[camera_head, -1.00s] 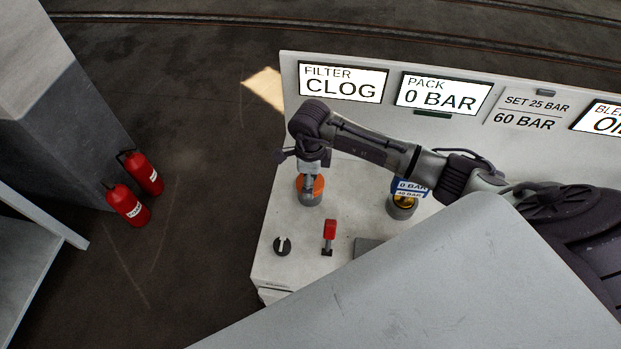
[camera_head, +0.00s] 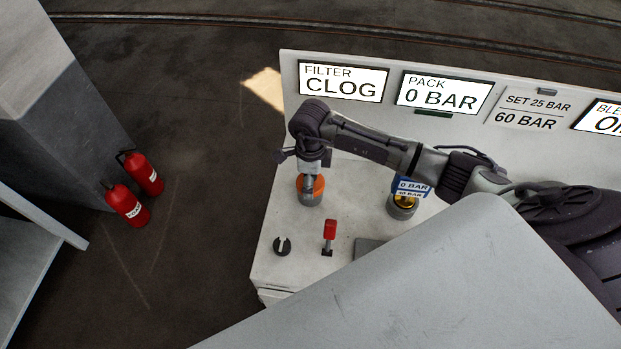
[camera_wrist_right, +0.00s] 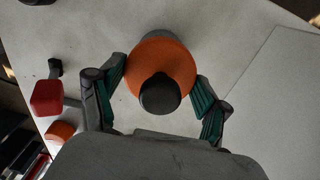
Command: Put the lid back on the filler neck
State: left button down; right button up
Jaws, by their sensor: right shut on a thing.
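The orange lid (camera_head: 317,186) with a black knob (camera_wrist_right: 160,94) is under my right gripper (camera_head: 312,172). In the right wrist view the lid (camera_wrist_right: 152,58) lies between the two fingers of the right gripper (camera_wrist_right: 163,78), which is shut on it. The grey filler neck (camera_head: 311,199) stands upright on the console, directly below the lid. Its grey rim shows past the far edge of the lid in the wrist view. I cannot tell whether the lid is fully seated or slightly above the neck. My left gripper is not in view.
A red-handled lever (camera_head: 329,232) and a black rotary knob (camera_head: 282,246) stand in front of the neck. A gauge (camera_head: 405,197) with a blue label stands to the right. The display panel (camera_head: 343,84) rises behind. Two red fire extinguishers (camera_head: 128,205) stand on the floor at left.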

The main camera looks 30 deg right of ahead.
jog(key=o, duration=1.2)
jog(key=shift+o, duration=0.2)
jog(key=shift+r+p, duration=2.25)
jog(key=shift+r, duration=1.3)
grip_shut()
